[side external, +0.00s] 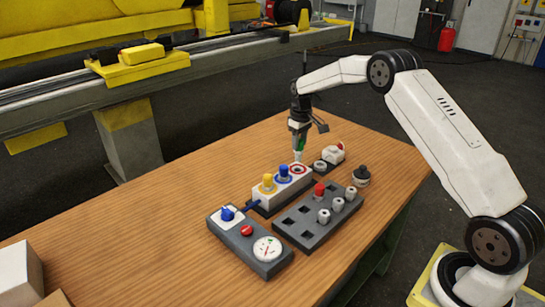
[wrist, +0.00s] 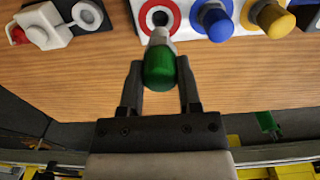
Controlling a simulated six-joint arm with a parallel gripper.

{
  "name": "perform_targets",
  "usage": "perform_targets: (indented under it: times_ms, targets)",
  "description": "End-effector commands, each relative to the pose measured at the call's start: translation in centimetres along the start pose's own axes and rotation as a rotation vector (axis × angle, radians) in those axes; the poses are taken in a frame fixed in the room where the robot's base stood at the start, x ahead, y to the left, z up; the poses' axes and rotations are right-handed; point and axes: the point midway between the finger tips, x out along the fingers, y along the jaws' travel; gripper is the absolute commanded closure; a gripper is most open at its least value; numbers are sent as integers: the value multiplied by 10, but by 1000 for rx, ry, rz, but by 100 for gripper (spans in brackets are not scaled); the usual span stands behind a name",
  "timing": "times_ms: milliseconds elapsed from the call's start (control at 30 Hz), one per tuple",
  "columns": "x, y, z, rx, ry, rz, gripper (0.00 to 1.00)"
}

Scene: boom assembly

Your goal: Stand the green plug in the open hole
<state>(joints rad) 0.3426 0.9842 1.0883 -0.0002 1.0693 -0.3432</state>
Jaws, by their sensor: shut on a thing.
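My gripper (side external: 299,139) is shut on the green plug (wrist: 160,68), with one finger on each side of its green cap. The plug's pale lower end points down toward the open hole (wrist: 159,18), which has a red ring on the white block (side external: 267,203). In the side external view the green plug (side external: 300,146) is upright over the red ring (side external: 298,169). In the wrist view its tip overlaps the ring's near edge. I cannot tell whether the tip touches the block. A blue plug (side external: 283,172) and a yellow plug (side external: 267,182) stand in the block's other holes.
A dark tray (side external: 306,232) with square pockets holds a red-topped plug (side external: 319,190) and several grey pieces. A grey box (side external: 265,262) with a gauge stands at the front left. A white part with a red end (side external: 334,153) lies behind.

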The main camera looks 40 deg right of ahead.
Motion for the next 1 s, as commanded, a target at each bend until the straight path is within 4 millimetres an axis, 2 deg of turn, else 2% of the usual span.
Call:
perform_targets:
  times_ms: [400, 1000]
  targets:
    - [22, 0, 0, 0, 1, 1, 100]
    - [24, 0, 0, 0, 1, 1, 100]
